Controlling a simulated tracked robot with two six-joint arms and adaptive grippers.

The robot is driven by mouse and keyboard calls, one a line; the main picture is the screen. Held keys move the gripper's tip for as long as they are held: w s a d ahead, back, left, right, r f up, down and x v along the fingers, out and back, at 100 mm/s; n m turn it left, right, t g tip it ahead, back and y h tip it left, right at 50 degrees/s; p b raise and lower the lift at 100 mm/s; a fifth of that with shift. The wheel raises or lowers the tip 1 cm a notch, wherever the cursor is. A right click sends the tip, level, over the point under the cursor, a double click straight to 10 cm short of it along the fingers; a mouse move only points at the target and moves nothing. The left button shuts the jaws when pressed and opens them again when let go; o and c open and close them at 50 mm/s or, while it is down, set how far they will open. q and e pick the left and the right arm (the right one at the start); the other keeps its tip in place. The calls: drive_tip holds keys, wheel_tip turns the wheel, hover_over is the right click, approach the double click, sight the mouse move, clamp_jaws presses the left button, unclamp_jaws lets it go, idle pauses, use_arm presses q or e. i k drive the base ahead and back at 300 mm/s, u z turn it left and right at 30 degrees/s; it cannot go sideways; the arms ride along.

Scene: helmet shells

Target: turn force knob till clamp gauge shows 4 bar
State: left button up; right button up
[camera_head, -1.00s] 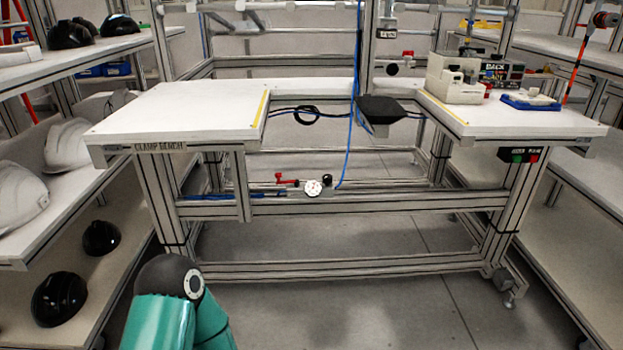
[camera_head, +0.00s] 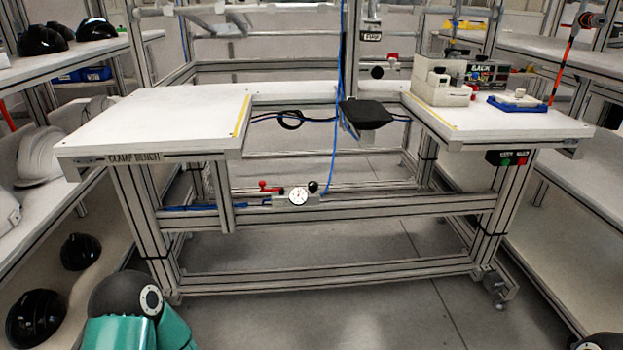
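A round white gauge (camera_head: 298,196) sits on the lower crossbar of the clamp bench (camera_head: 150,125), below the gap in its top. A red lever (camera_head: 268,187) is just left of the gauge. A small black knob (camera_head: 313,187) is at the gauge's upper right. Another black round part (camera_head: 377,72) with a red piece (camera_head: 392,60) above it is on the post behind the gap. The gauge reading is too small to tell. Neither gripper is in view; only a teal and black part of my arm shows at the lower left.
A black pad (camera_head: 366,113) hangs in the gap beside a blue hose (camera_head: 336,110). A beige device (camera_head: 440,88) and a blue tray (camera_head: 518,104) stand on the right top. Shelves with helmet shells (camera_head: 40,155) line the left. The floor before the bench is clear.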

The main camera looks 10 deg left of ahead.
sight(313, 186)
drive_tip(key=i, duration=0.85)
